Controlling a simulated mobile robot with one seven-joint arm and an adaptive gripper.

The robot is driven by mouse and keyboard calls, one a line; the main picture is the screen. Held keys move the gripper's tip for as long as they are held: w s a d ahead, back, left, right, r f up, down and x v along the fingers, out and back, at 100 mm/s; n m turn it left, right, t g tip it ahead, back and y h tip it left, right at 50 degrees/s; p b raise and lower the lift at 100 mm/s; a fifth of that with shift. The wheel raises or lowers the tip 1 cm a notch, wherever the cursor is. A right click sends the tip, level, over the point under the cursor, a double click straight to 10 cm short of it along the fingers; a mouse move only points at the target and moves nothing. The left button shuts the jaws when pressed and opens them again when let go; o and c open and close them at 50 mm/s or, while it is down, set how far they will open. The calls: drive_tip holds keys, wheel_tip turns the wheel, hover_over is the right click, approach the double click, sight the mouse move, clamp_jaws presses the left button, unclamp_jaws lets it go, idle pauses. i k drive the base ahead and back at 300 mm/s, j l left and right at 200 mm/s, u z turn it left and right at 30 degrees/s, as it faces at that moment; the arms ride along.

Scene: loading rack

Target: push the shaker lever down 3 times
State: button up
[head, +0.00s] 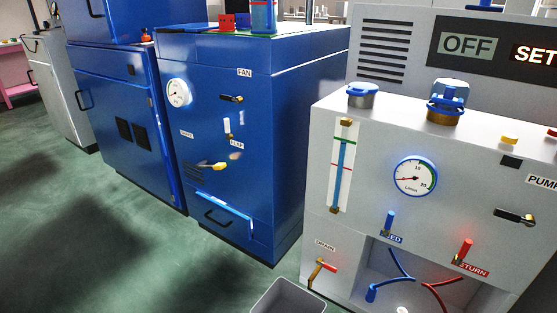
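A blue cabinet (268,110) stands in the middle of the head view. My gripper is not in view.
The cabinet also carries a round gauge (178,93), a FAN handle (231,98), a FLAP switch (227,127) and a low drawer (222,215). A grey pump unit (325,150) stands at right, a grey bin (285,298) before it. Green floor is clear at left.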

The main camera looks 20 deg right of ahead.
sight(211, 166)
drive_tip(key=z, duration=0.3)
drive_tip(key=i+j+u, duration=0.1)
drive_tip(key=i+j, duration=0.9)
drive_tip(key=i+l, duration=0.05)
